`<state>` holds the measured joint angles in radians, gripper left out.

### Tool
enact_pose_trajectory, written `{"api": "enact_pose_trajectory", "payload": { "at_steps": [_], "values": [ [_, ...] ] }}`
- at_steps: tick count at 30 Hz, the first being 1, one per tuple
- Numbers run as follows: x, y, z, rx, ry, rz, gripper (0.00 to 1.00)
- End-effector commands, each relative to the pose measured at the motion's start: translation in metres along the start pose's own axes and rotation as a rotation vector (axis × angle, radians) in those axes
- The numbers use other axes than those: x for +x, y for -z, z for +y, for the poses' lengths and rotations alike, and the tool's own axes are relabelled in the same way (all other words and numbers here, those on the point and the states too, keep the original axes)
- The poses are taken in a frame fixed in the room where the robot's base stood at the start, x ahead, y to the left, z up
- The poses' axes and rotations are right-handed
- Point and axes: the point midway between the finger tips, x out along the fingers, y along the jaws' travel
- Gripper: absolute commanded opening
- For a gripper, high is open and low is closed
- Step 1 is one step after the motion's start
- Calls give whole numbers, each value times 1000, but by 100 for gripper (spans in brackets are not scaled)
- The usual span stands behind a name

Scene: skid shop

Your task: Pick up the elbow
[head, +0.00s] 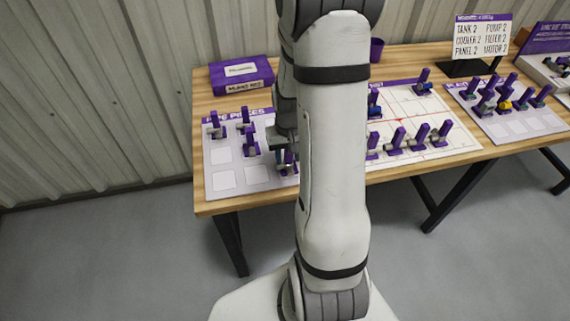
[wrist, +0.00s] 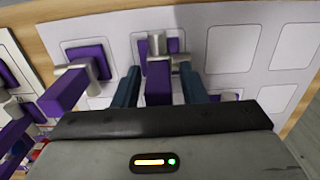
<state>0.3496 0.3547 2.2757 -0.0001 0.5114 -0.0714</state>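In the wrist view, a grey elbow-like pipe piece (wrist: 157,44) with a purple upright handle (wrist: 158,82) stands on a marked square of the white pieces board (wrist: 110,22). My gripper (wrist: 158,74) is open, with one teal finger on each side of the purple handle. Gaps show between the handle and both fingers; I cannot tell how deep the fingers reach. In the head view, my gripper (head: 284,158) is over the right part of the pipe pieces board (head: 222,180), and my arm hides much of it. Whether this piece is the elbow is not certain.
Another grey piece with a purple handle (wrist: 68,88) stands close left of my gripper in the wrist view. In the head view, a purple box (head: 242,76) lies behind the board. Several purple-handled pieces stand on boards to the right. Empty squares lie at the board's front.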

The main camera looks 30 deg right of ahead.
Motion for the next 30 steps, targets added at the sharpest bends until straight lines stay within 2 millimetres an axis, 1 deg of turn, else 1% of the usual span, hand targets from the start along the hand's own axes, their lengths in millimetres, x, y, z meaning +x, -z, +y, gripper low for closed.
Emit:
{"api": "enact_pose_trajectory", "payload": {
  "at_steps": [1,12,14,20,23,26,30],
  "values": [
    [0,0,0,0,0,0,34],
    [0,0,0,1,0,0,4],
    [0,0,0,1,0,0,0],
    [-1,0,1,1,0,1,0],
    [-6,1,1,1,0,3,0],
    [-20,2,1,2,0,6,0],
    [-49,1,1,2,-1,7,0]
  ]
}}
